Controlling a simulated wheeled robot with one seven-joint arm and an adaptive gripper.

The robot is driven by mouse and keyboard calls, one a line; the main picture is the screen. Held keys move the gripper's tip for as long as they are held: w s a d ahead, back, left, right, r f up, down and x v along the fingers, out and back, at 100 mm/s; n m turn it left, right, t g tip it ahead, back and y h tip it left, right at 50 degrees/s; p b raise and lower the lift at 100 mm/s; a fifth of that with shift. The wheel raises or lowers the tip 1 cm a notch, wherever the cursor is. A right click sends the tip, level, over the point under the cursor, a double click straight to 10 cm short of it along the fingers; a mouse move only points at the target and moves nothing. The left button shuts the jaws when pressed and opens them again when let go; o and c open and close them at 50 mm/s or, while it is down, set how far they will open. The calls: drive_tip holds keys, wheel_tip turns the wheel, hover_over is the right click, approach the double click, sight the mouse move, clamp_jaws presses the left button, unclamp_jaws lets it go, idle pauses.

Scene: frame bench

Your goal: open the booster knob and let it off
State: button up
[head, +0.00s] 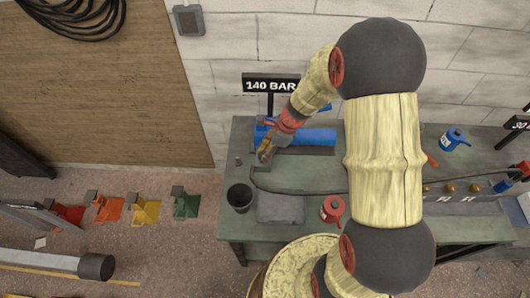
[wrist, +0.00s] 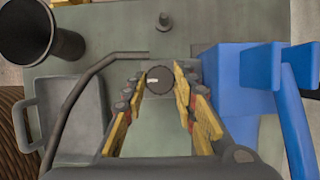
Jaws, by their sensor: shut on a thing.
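The booster is a blue unit (head: 312,137) lying on the bench below a black "140 BAR" sign (head: 270,86). Its blue body also fills the right of the wrist view (wrist: 240,85). The knob (wrist: 159,80) is dark and round with a short white mark, which points roughly sideways. My gripper (head: 265,152) is at the booster's left end. In the wrist view my gripper (wrist: 158,86) has its yellow-padded fingers on either side of the knob, shut on it. The knob is hidden in the head view.
The green bench (head: 240,220) carries a dark cup (head: 239,197), a grey tray (head: 280,208), a red can (head: 332,208) and a blue can (head: 455,139). A dark hose (wrist: 85,85) curves left of my gripper. Coloured bins stand on the floor at left.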

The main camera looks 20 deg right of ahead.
drive_tip(key=shift+n+p, duration=0.3)
drive_tip(key=shift+c, duration=0.4)
drive_tip(key=n+g+p, duration=0.1)
drive_tip(key=n+p, duration=0.1)
drive_tip(key=n, duration=0.1)
drive_tip(key=shift+w+r+y, duration=0.1)
drive_tip(key=shift+y, duration=0.2)
drive_tip(key=n+g+p, duration=0.2)
drive_tip(key=n, duration=0.2)
drive_tip(key=shift+w, duration=0.15)
drive_tip(key=n+p, duration=0.1)
drive_tip(key=n, duration=0.1)
drive_tip(key=n+g+h+p, duration=0.1)
drive_tip(key=n, duration=0.1)
drive_tip(key=shift+w+a+n+g, duration=0.1)
drive_tip(key=shift+n+g, duration=0.2)
drive_tip(key=shift+n, duration=0.1)
drive_tip(key=shift+n+g+h+p, duration=0.5)
drive_tip(key=shift+n+h+p, duration=0.1)
drive_tip(key=shift+n, duration=1.2)
drive_tip(key=o, duration=1.2)
drive_tip(key=shift+c, duration=0.2)
